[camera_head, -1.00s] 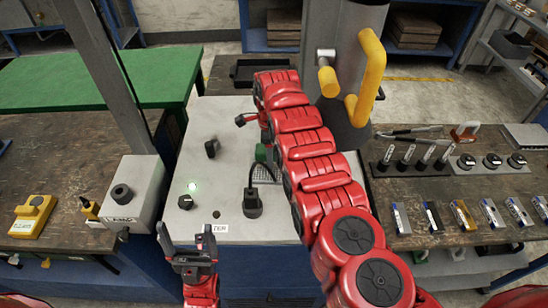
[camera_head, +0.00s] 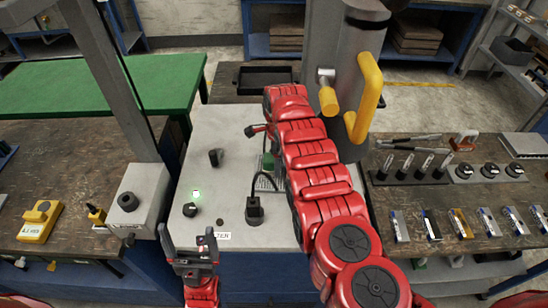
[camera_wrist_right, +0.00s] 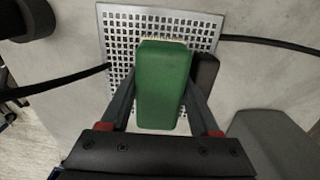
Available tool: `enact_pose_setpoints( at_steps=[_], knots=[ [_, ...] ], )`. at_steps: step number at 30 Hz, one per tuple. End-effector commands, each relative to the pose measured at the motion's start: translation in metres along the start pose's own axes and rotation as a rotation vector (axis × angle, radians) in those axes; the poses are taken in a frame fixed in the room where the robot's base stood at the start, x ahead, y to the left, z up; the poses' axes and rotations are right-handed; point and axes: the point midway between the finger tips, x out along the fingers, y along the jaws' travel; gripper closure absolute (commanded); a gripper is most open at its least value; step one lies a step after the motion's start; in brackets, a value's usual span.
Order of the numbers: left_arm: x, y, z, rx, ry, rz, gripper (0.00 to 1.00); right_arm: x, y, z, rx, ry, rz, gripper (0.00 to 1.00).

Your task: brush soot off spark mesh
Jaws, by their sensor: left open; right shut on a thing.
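In the right wrist view, my right gripper (camera_wrist_right: 163,110) is shut on a green brush (camera_wrist_right: 162,82) with pale bristles along its far edge. The brush is over the perforated metal spark mesh (camera_wrist_right: 118,22); whether the bristles touch it cannot be told. In the head view the green brush (camera_head: 268,162) shows only partly beside my red right arm, and the mesh (camera_head: 264,182) is mostly hidden by that arm and a black plug. My left gripper (camera_head: 187,242) is open and empty at the front left edge of the grey panel.
A yellow-handled column (camera_head: 352,80) stands behind. Tools line the right bench.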

Motion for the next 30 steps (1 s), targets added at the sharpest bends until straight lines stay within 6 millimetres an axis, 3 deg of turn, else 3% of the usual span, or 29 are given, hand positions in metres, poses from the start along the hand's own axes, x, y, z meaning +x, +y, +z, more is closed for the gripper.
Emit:
enact_pose_setpoints(
  at_steps=[2, 14, 24, 30],
  knots=[
    [0.008, 0.0, -0.001, 0.0, 0.0, 0.0, 0.08, -0.004, 0.0, -0.003, 0.002, 0.001, -0.001, 0.82],
    [0.009, -0.001, -0.002, 0.0, 0.0, 0.0, 0.08, -0.002, -0.001, -0.006, 0.002, 0.0, -0.002, 0.82],
    [0.033, -0.002, -0.005, 0.0, 0.0, 0.0, 0.08, -0.004, 0.0, -0.027, 0.001, 0.002, 0.001, 0.82],
    [0.033, -0.002, -0.005, 0.0, 0.0, 0.0, 0.08, 0.0, 0.0, -0.03, 0.002, 0.001, -0.002, 0.82]
  ],
)
